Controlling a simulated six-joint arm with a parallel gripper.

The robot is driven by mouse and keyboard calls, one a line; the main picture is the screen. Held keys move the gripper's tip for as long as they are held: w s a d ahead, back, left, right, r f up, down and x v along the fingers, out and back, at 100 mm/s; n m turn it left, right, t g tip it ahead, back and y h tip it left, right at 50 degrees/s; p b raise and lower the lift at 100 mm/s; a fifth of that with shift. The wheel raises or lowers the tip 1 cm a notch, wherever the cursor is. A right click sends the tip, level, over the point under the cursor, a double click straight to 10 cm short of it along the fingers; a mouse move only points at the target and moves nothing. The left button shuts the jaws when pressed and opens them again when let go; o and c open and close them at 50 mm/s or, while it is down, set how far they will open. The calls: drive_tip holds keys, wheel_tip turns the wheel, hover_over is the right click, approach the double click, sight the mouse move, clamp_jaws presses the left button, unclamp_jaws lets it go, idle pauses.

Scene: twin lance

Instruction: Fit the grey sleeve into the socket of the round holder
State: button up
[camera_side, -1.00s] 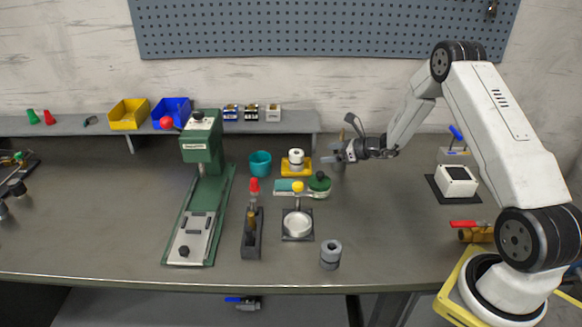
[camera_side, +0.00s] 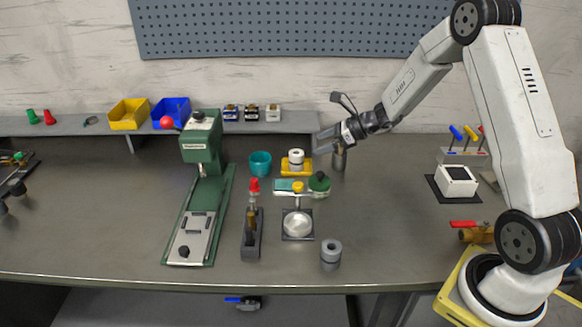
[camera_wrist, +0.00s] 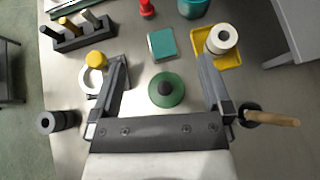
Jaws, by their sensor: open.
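A stout grey cylinder (camera_side: 331,262) with a round hole in its top stands upright near the bench's front edge. It also shows at the left of the wrist view (camera_wrist: 62,121). A pale ring-shaped sleeve (camera_side: 296,155) stands upright on a yellow base; in the wrist view the sleeve (camera_wrist: 221,39) lies beyond the right finger. I cannot tell for certain which is the grey sleeve and which is the round holder. My gripper (camera_side: 325,141) is open and empty, above the bench at the back, right of the yellow base. A green disc with a black knob (camera_wrist: 166,89) shows between its fingers.
A green press (camera_side: 201,150), a dark rack of tools (camera_side: 252,238) and a round dish (camera_side: 297,223) stand left of the cylinder. A dark cup with a wooden-handled tool (camera_wrist: 250,113) is close by my right finger.

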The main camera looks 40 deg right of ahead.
drive_tip(key=s+a+n+g, duration=0.5)
drive_tip(key=s+a, duration=0.3)
drive_tip(key=a, duration=0.2)
drive_tip(key=n+g+h, duration=0.2)
drive_tip(key=n+g, duration=0.2)
hover_over(331, 248)
drive_tip(key=s+d, duration=0.1)
drive_tip(key=d, duration=0.1)
drive_tip(key=shift+w+d+f, duration=0.1)
drive_tip(key=shift+f, duration=2.5)
drive_tip(key=shift+x, duration=1.3)
drive_tip(key=shift+f, duration=0.1)
drive_tip(key=shift+x, duration=2.55)
